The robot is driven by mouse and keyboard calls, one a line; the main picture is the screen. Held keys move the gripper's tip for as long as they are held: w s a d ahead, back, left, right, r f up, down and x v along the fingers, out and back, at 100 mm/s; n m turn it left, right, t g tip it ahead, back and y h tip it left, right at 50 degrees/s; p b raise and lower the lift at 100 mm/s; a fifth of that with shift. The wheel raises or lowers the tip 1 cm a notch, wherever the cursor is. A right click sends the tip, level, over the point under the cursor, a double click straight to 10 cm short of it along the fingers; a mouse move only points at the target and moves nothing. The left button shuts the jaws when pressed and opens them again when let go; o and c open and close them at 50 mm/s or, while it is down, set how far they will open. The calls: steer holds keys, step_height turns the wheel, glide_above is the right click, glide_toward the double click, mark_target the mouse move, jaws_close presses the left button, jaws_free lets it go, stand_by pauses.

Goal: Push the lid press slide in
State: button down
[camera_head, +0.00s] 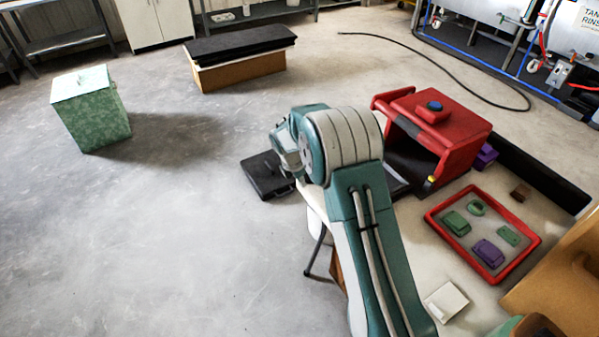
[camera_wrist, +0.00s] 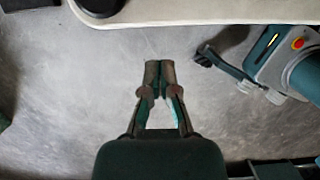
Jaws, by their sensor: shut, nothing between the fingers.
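A red press-like housing (camera_head: 458,125) with a blue knob on top stands on the table at the right in the head view. Its dark opening faces left, and a dark plate (camera_head: 405,165) shows in its mouth. My arm hides part of this opening, so I cannot tell how far any slide sticks out. A flat black piece (camera_head: 268,176) lies left of my arm; whether it joins the press is hidden. My gripper (camera_wrist: 158,64) is shut and empty in the wrist view, over bare floor beside the pale table edge (camera_wrist: 200,12), touching nothing visible.
A red-rimmed tray (camera_head: 533,246) with green and purple pieces lies in front of the press. A green box (camera_head: 92,110) and a black-topped box (camera_head: 240,72) stand on otherwise open floor.

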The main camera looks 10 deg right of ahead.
steer(key=d, duration=0.1)
steer(key=w+d+f, duration=0.1)
steer(key=d+f, duration=0.1)
steer(key=shift+w+d+f, duration=0.1)
steer(key=shift+w+d, duration=0.15)
steer(key=shift+d, duration=0.05)
steer(key=shift+w+d, duration=0.15)
steer(key=shift+d, duration=0.25)
steer(key=w+d, duration=0.2)
steer(key=d, duration=0.4)
steer(key=w+d, duration=0.2)
steer(key=d, duration=0.3)
steer(key=w+d, duration=0.3)
steer(key=d, duration=0.3)
steer(key=shift+d, duration=0.35)
steer(key=shift+w+d, duration=0.3)
steer(key=shift+w, duration=0.05)
steer(key=shift+d, duration=0.25)
steer(key=shift+a, duration=0.1)
